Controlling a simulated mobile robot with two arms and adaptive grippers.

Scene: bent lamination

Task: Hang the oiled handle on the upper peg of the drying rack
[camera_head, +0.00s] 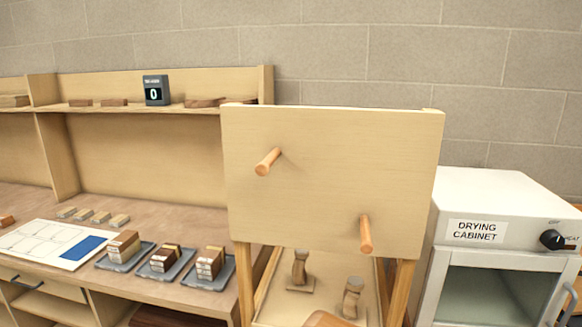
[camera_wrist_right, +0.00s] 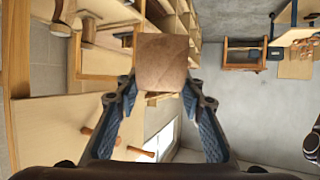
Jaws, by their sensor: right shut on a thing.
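The drying rack's upright pale wood board (camera_head: 335,190) stands in the middle of the head view. Its upper peg (camera_head: 268,161) sticks out at the left, bare. Its lower peg (camera_head: 365,233) is further right, also bare. In the right wrist view my right gripper (camera_wrist_right: 160,90) is shut on the brown wooden handle (camera_wrist_right: 162,62), whose broad end shows between and beyond the fingers. A brown wooden end, likely the same handle, shows at the bottom edge of the head view (camera_head: 324,319), below the pegs. Any hole in it is hidden. My left gripper is out of view.
A white drying cabinet (camera_head: 500,205) stands close on the right. A bench with several trays of blocks (camera_head: 208,268) is at the left. The space before the board looks clear.

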